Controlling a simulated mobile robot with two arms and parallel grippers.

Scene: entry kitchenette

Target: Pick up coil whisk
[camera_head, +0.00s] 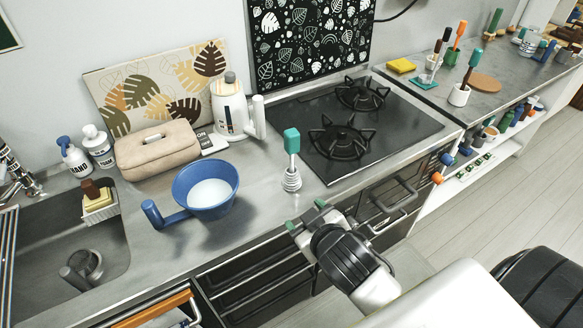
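The coil whisk (291,160) stands upright on the steel counter, left of the stove. It has a teal handle at the top and a pale spiral coil at the bottom. My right gripper (305,214) comes in from the lower right, in front of the counter edge. Its two green-tipped fingers are spread apart with nothing between them. It is below the whisk in the picture and apart from it. My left gripper is not in view.
A blue pan (180,212) with white contents sits left of the whisk. A white kettle (229,108), a beige bread box (157,150) and a black stove (400,128) stand behind and beside it. The sink (55,245) is at the left. The counter around the whisk is clear.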

